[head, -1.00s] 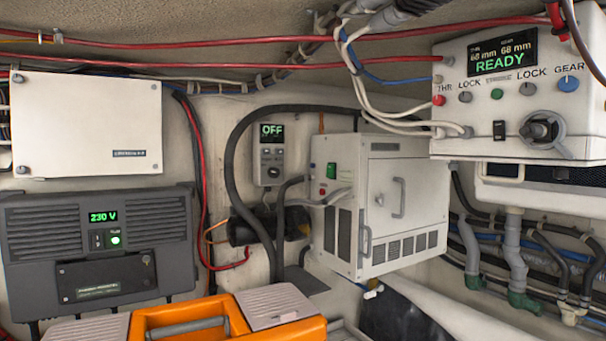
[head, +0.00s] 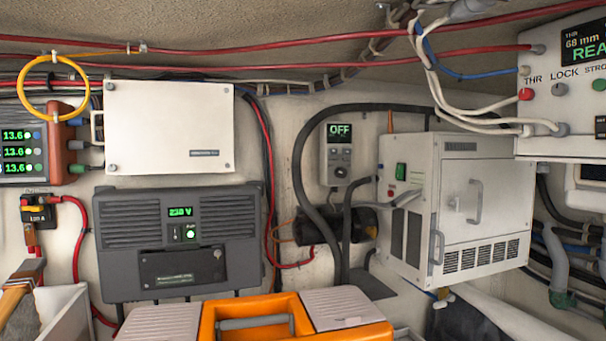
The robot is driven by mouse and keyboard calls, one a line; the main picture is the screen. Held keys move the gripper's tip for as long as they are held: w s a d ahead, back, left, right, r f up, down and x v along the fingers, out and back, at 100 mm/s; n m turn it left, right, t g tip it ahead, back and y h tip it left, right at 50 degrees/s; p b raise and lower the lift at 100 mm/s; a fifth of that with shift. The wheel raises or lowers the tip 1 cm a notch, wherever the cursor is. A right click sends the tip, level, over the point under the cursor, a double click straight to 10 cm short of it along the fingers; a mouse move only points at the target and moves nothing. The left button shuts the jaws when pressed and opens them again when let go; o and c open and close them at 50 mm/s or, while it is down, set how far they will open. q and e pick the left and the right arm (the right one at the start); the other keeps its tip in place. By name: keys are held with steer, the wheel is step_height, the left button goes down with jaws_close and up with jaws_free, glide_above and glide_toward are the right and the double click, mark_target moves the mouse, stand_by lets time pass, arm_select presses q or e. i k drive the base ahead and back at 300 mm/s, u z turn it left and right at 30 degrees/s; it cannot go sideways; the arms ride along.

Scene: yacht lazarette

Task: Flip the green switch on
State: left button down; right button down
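A green switch (head: 401,171) sits on the left side face of a white ventilated cabinet (head: 480,190) at centre right. It is small, and I cannot tell its position from here. A small red part (head: 391,193) is below it on the same face. A grey controller (head: 337,155) on the wall to the left of the cabinet reads OFF. Neither of my grippers shows in the head view.
An orange toolbox (head: 262,305) stands low in front. A dark grey 230 V unit (head: 180,240) and a white box (head: 168,126) are on the wall at left. A control panel (head: 570,105) juts in at right. Hoses and cables hang around the cabinet.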

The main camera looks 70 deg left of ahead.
mark_target(400, 169)
steer(key=u, duration=0.85)
steer(key=i, duration=0.5)
